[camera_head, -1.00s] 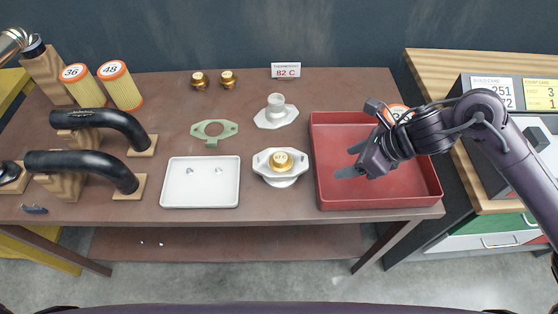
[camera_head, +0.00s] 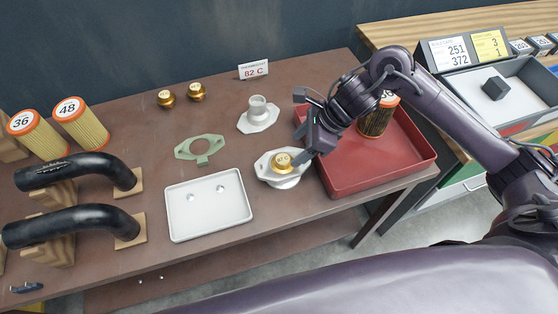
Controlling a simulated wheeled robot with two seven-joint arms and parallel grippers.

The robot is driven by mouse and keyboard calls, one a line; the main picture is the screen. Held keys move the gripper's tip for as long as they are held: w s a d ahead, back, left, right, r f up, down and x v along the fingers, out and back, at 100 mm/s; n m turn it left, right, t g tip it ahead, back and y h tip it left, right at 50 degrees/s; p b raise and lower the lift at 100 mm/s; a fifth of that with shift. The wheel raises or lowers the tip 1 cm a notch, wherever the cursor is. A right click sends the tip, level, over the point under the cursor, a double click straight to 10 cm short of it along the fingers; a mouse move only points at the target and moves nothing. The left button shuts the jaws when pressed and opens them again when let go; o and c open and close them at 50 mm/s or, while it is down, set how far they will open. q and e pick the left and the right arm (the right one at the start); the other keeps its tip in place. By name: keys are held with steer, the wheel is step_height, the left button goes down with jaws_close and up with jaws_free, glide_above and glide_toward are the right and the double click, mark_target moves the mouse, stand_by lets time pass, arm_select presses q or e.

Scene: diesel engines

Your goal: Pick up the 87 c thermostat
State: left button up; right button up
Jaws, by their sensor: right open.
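A brass thermostat (camera_head: 282,161) sits in the white-grey housing (camera_head: 268,176) near the middle of the table. Two more brass thermostats stand at the back, one on the left (camera_head: 166,99) and one on the right (camera_head: 196,91). Their markings are too small to read, so I cannot tell which is 87 C. A sign (camera_head: 254,70) behind them reads 82 C. My right gripper (camera_head: 306,154) is open and empty, just right of the seated thermostat, with its fingers at the housing's right side. I cannot tell whether it touches. My left gripper is out of view.
A red tray (camera_head: 372,182) holding an orange-topped filter (camera_head: 378,116) lies under my right arm. A white tray (camera_head: 208,226) with small shiny parts, a green gasket (camera_head: 200,149) and a second housing (camera_head: 258,115) stand near. Black hoses (camera_head: 75,168) and two filters (camera_head: 80,122) are left.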

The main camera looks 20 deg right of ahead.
mark_target(283, 159)
steer(key=shift+p+x, duration=0.85)
steer(key=shift+x, duration=0.25)
steer(key=shift+a+x, duration=0.25)
steer(key=shift+x, duration=1)
steer(key=shift+f, duration=0.1)
steer(key=c, duration=1.1)
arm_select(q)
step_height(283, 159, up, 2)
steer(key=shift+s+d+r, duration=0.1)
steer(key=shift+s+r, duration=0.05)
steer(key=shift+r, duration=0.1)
